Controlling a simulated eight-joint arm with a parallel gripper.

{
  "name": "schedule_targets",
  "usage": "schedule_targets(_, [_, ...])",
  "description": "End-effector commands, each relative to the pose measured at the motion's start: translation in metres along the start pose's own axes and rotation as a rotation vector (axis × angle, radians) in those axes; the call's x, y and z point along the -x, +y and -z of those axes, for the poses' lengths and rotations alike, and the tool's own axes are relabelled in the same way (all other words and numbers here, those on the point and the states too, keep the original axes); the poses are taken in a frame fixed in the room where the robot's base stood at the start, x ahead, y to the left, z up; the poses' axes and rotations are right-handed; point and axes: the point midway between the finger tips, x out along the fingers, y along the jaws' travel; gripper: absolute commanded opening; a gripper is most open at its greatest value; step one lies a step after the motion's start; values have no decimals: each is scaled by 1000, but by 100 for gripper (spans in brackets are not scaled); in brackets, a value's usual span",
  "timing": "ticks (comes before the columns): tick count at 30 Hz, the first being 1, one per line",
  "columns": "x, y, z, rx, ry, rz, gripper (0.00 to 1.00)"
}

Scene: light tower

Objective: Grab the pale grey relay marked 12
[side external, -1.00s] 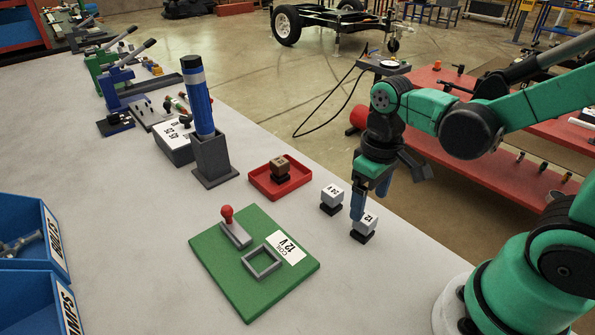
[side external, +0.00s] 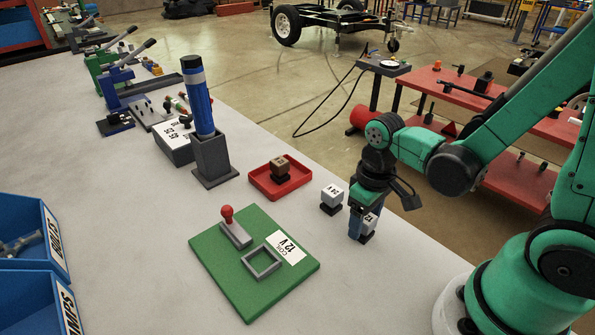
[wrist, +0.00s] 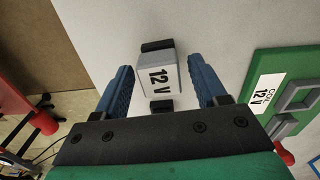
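The pale grey relay marked 12 V (wrist: 157,77) stands upright on its black base on the bench, and its side shows in the side external view (side external: 371,221). My gripper (wrist: 165,86) is open in the wrist view, with one blue finger on each side of the relay. Gaps show between the relay and both fingers. In the side external view my gripper (side external: 362,222) points down at the relay and partly hides it. A second pale grey relay marked 24 (side external: 332,196) stands just left of my gripper.
A green board (side external: 226,261) with a 12 V label, a square grey frame (side external: 262,262) and a red-knobbed lever (side external: 229,222) lies left of my gripper. A red tray (side external: 264,185) holds a brown relay (side external: 281,168). Blue bins (side external: 30,290) stand at the left edge.

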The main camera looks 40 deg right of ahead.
Motion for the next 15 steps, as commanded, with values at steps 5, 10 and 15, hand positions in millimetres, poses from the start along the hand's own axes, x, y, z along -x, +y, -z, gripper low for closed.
schedule_targets(5, [0, 0, 0, 0, 0, 0, 11])
schedule_targets(10, [0, 0, 0, 0, 0, 0, 0])
schedule_targets(15, [1, 0, 0, 0, 0, 0, 0])
